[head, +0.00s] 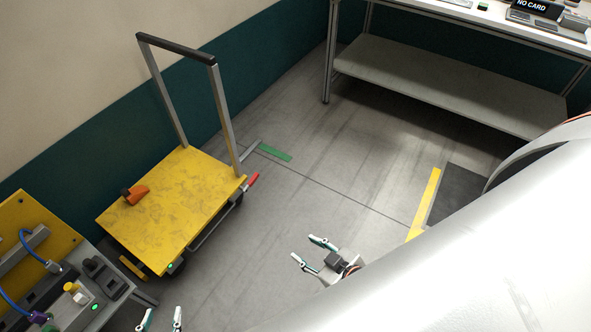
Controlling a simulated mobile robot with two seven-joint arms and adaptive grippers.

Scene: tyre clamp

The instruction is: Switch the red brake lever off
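The red brake lever (252,181) is a short red handle at the right side of a yellow platform cart (170,218). It slants up and to the right, close to the foot of the cart's push handle. My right gripper (302,247) is open and empty over the floor, below and to the right of the lever and apart from it. My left gripper (161,316) is at the bottom edge, its two fingers apart with nothing visible between them. The rest of it is cut off by the frame.
A workstation with a yellow panel (38,235) stands at the lower left. A shelved bench (450,85) is at the back right. A green floor mark (275,152) lies beyond the lever; the middle floor is clear.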

